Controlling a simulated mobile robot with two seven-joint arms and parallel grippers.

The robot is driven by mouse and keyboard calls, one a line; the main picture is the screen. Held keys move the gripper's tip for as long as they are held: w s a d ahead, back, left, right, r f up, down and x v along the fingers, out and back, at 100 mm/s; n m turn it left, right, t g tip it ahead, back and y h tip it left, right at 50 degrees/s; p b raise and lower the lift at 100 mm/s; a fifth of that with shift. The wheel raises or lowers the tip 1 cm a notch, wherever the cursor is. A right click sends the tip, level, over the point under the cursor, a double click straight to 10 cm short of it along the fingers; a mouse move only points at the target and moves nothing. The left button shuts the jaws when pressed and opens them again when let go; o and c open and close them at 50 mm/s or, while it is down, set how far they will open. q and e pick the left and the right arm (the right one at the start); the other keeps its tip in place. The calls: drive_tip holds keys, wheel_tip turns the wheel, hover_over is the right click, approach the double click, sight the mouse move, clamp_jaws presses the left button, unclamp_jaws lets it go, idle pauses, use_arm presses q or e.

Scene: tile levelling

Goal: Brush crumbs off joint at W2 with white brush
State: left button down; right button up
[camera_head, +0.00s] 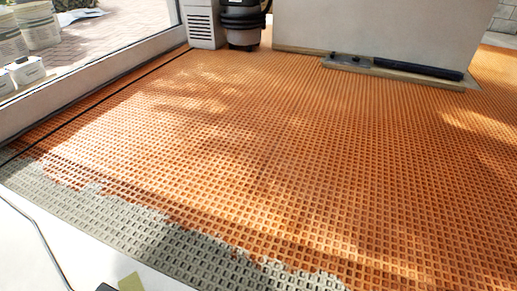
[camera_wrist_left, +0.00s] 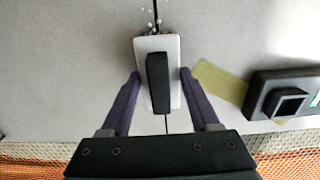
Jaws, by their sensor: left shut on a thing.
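The white brush (camera_wrist_left: 174,88) is in the left wrist view, a pale block with a black bar along its top. My left gripper (camera_wrist_left: 160,76) is shut on it, with one purple finger at each side. The brush is over a pale tile (camera_wrist_left: 70,60), on the line of a thin dark joint (camera_wrist_left: 166,125). Small pale crumbs (camera_wrist_left: 151,22) lie along the joint just beyond the brush's far end. The bristles are hidden, so I cannot tell whether they touch the tile. No W2 label is readable. My right gripper is not in view.
A yellow-green patch (camera_wrist_left: 222,82) lies right of the brush, beside a black device (camera_wrist_left: 262,98). Orange waffle matting (camera_head: 300,150) covers most of the floor, with grey mortar (camera_head: 140,228) along its near edge. A vacuum (camera_head: 243,22) and a leaning slab (camera_head: 375,35) stand at the back.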

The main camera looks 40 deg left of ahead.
use_arm(q)
drive_tip(key=shift+s, duration=0.25)
drive_tip(key=shift+s, duration=0.3)
drive_tip(key=shift+s+d+p, duration=0.3)
drive_tip(key=shift+s, duration=1.25)
drive_tip(key=shift+s+d+p, duration=0.15)
drive_tip(key=shift+s+d, duration=0.1)
drive_tip(key=shift+s, duration=0.45)
drive_tip(key=shift+s+d+p, duration=0.15)
drive_tip(key=shift+s+d, duration=0.05)
drive_tip(key=shift+s, duration=0.5)
drive_tip(key=shift+s+d, duration=0.1)
drive_tip(key=shift+s, duration=0.1)
drive_tip(key=shift+s, duration=0.2)
